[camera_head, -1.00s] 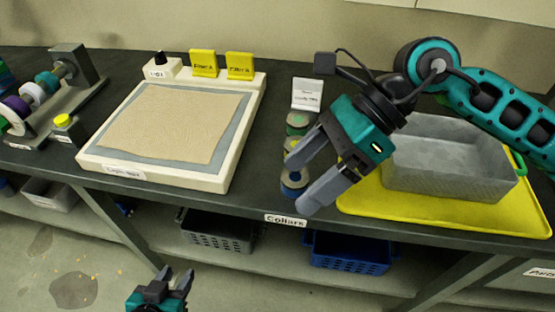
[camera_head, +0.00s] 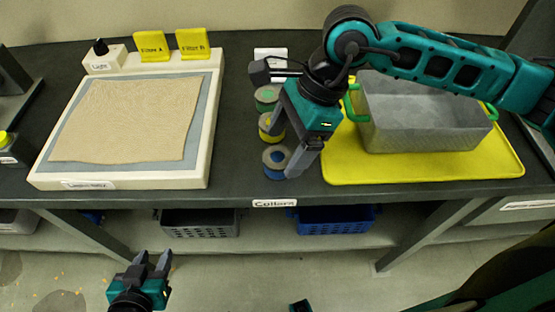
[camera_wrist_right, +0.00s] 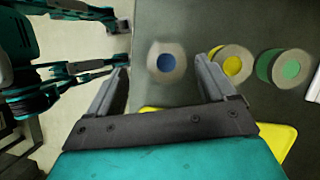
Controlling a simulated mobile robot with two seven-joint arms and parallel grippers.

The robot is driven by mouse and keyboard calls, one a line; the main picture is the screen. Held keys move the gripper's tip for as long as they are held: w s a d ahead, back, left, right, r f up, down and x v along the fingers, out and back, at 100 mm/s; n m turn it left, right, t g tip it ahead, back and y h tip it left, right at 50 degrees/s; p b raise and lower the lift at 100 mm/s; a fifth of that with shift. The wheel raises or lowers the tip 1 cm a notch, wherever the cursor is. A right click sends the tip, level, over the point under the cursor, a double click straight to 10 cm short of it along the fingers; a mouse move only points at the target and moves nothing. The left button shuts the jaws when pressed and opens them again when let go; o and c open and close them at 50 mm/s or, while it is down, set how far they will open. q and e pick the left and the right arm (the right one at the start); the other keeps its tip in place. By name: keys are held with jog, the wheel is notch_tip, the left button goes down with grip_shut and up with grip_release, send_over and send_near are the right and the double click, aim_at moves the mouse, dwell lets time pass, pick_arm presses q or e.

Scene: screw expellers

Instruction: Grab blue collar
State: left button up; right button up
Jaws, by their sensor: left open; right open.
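The blue collar (camera_head: 276,158), a grey ring with blue on it, stands nearest the table's front edge in a row of three. In the right wrist view the blue collar (camera_wrist_right: 165,62) shows between the fingertips, with gaps on both sides. My right gripper (camera_head: 282,156) is open and points down over the row, partly covering the collars; its height above the blue collar is unclear. The yellow collar (camera_head: 270,127) and green collar (camera_head: 266,98) stand behind it. My left gripper (camera_head: 153,262) is open and empty, low in front of the table.
A grey metal bin (camera_head: 425,125) with green handles stands on a yellow mat (camera_head: 345,165) to the right. A white-framed board (camera_head: 200,150) with a beige sheet lies to the left. A "Collars" label (camera_head: 274,202) is on the front edge. Baskets sit on the shelf below.

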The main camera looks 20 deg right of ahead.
aim_at(279, 156)
jog(key=x, duration=0.5)
jog(key=shift+w+d+f, duration=0.25)
jog(key=shift+w, duration=0.15)
jog(key=c, duration=1.2)
